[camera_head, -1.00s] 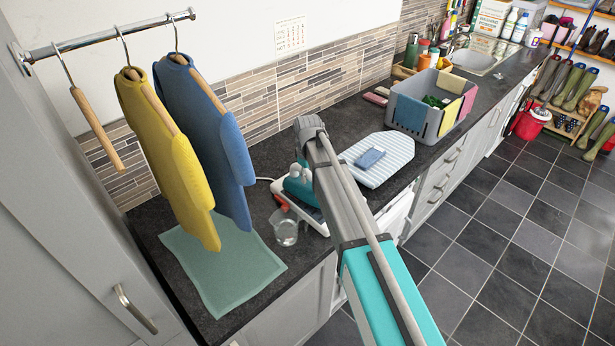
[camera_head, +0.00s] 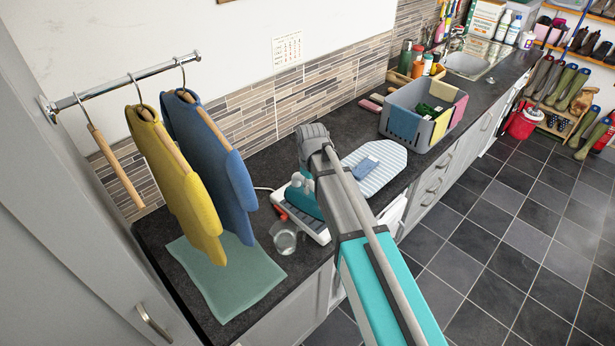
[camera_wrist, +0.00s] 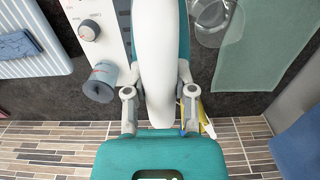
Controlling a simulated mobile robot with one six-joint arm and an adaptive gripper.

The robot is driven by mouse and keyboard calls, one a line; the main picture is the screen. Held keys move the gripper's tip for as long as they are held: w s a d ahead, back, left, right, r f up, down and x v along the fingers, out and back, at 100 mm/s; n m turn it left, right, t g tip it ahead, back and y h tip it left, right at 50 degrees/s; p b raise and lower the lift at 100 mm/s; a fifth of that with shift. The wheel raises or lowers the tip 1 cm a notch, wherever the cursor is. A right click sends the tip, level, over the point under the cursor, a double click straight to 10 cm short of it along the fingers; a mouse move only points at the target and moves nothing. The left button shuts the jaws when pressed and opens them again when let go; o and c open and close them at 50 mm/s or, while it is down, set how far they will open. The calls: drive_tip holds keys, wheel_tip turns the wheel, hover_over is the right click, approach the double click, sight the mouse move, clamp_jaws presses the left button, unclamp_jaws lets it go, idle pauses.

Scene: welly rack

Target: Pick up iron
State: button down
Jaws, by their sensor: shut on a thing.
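The iron (camera_head: 305,204) is teal and white and sits at its white stand (camera_head: 318,229) on the dark worktop, partly hidden behind my arm in the head view. In the wrist view its thick white handle (camera_wrist: 157,45) runs between the fingers of my gripper (camera_wrist: 160,85), with teal body beside it. My gripper is shut on the iron, one finger on each side of the handle. The stand's panel with a round knob shows at the left in the wrist view (camera_wrist: 96,30). I cannot tell whether the iron is clear of the stand.
A glass beaker (camera_head: 285,240) stands close beside the stand, near a green cloth (camera_head: 225,285). A striped ironing pad (camera_head: 385,175) with a blue folded cloth (camera_head: 365,167) lies to the right. Yellow and blue jumpers (camera_head: 215,165) hang at left. A grey basket (camera_head: 405,125) stands further back.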

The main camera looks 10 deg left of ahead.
drive_tip(key=s+d+r+p, duration=0.2)
drive_tip(key=s, duration=0.3)
drive_tip(key=shift+s+r, duration=0.25)
drive_tip(key=shift+r, duration=0.05)
